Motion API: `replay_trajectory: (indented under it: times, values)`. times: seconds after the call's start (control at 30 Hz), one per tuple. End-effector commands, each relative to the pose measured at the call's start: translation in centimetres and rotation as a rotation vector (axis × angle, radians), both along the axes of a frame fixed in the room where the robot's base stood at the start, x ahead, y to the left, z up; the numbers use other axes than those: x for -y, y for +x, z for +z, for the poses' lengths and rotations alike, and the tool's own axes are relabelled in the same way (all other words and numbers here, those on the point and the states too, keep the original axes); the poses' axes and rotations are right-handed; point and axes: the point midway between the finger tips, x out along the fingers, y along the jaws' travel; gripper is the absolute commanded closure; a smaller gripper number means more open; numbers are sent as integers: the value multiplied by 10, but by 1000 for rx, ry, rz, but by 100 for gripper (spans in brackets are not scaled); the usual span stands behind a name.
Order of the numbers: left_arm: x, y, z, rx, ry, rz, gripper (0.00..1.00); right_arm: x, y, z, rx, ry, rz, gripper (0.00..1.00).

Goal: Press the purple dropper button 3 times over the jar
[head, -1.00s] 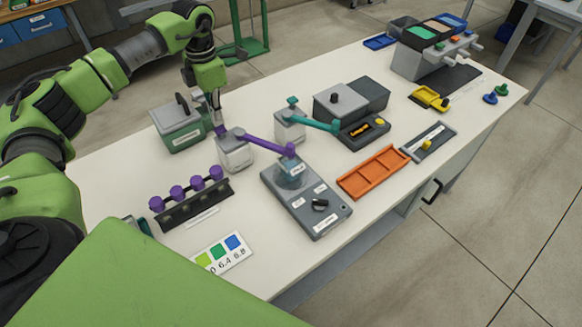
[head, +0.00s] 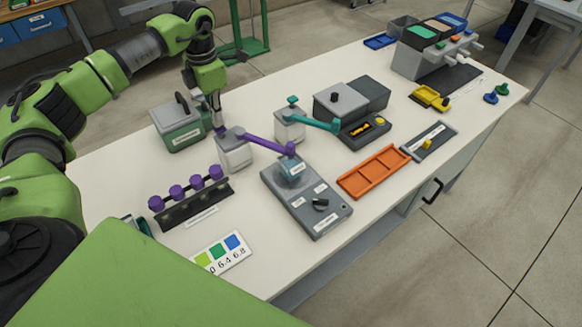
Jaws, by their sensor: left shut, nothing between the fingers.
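The purple dropper (head: 235,151) is a pale bottle with a purple top and a purple spout arm that reaches right. The spout's tip is above the jar (head: 291,169), a small clear-blue vessel on a grey device. My left gripper (head: 218,128) is shut and empty, pointing down at the dropper's purple top. Its fingertips hide most of the button, and I cannot tell whether they press it. My right gripper is not in view.
A teal dropper (head: 290,125) stands just right of the purple one. A green-grey box (head: 178,126) is behind left, and a rack of purple-capped vials (head: 191,201) in front. An orange tray (head: 374,172) lies right of the grey device (head: 306,203).

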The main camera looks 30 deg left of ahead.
Motion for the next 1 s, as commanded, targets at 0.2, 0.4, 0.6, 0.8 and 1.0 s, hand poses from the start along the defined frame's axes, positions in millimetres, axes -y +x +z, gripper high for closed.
replay_trajectory:
  times: [0.2,0.4,0.6,0.8,1.0]
  values:
    - [0,0,-9,0,0,0,100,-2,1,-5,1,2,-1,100]
    - [0,0,-16,0,0,0,100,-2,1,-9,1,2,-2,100]
    - [0,0,-24,-1,0,0,100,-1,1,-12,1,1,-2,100]
    - [0,0,-24,-2,0,0,100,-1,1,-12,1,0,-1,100]
    - [0,0,-21,-2,0,0,100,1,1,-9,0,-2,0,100]
